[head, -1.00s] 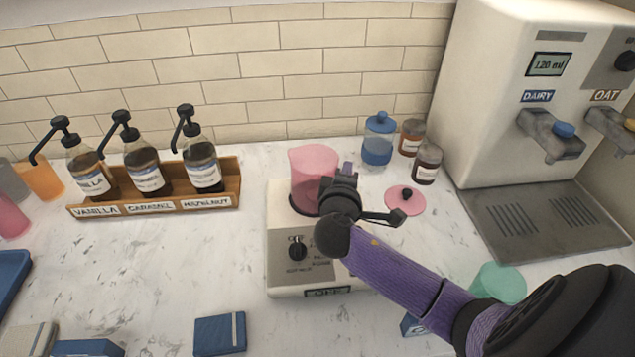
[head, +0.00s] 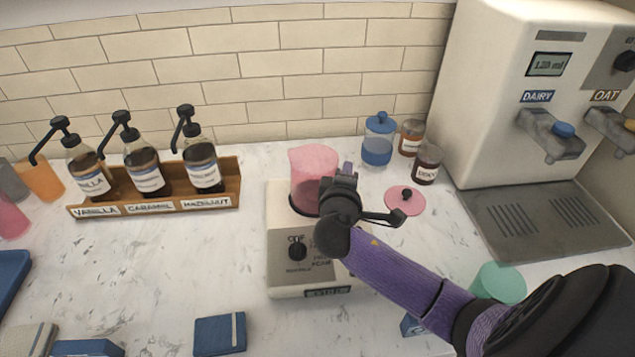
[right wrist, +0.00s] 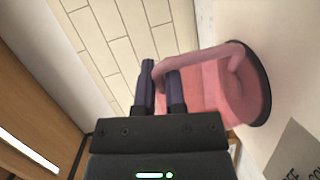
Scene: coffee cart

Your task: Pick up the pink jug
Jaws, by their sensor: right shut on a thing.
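The pink jug (head: 313,165) is translucent and stands upright on the white blender base (head: 300,270) in the head view. My right gripper (head: 345,180) is at the jug's right side, shut on it. In the right wrist view the fingers (right wrist: 160,85) are close together beside the pink jug (right wrist: 210,85), near its curved handle; the exact contact is partly hidden. A pink lid (head: 405,200) with a dark knob lies on the counter to the right. My left gripper is not in view.
A wooden rack (head: 235,185) with syrup bottles stands left. A blue-lidded jar (head: 378,145) and two brown jars (head: 427,165) stand behind right. A dispenser (head: 510,130) fills the right back. A green cup (head: 497,283) is near my right arm.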

